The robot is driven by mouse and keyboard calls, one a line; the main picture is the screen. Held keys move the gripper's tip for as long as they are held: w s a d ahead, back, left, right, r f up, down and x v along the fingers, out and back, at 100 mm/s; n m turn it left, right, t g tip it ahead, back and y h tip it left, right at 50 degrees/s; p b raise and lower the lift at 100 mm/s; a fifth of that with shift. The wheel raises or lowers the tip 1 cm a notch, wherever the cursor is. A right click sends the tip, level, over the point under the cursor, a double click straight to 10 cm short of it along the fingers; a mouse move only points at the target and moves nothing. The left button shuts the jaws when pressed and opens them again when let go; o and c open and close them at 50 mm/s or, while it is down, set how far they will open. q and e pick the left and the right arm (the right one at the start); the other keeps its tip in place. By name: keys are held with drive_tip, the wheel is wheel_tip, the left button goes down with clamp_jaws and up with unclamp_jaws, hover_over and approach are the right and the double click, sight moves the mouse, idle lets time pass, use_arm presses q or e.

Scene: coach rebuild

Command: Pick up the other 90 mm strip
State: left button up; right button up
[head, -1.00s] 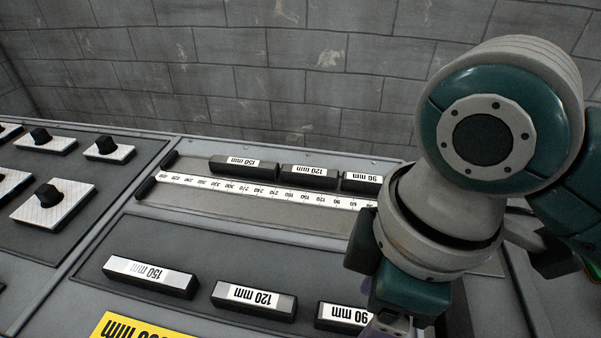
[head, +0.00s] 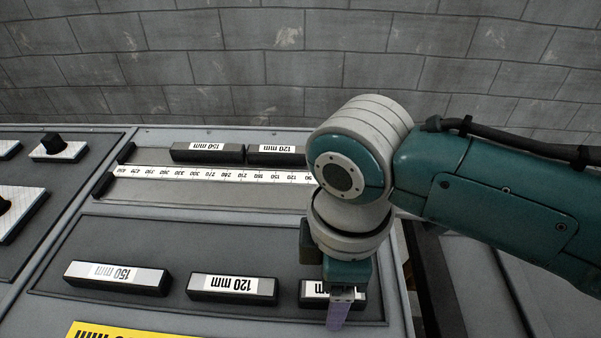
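The loose 90 mm strip (head: 314,288) lies at the right end of the front row on the grey panel, its label partly covered by my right gripper. My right gripper (head: 338,315) points down at this strip from above. One pale finger shows in front of the strip; the other is hidden, so I cannot tell whether it is open or shut. The 90 mm strip seen earlier in the back row is now hidden behind my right arm. My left gripper is not in view.
A 150 mm strip (head: 117,281) and a 120 mm strip (head: 233,291) lie left in the front row. Behind, a white scale (head: 200,174) runs along a tray holding another 150 mm strip (head: 207,155) and 120 mm strip (head: 276,158). Knob plates stand at left.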

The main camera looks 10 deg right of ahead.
drive_tip(key=shift+c, duration=0.3)
clamp_jaws()
idle(0.3)
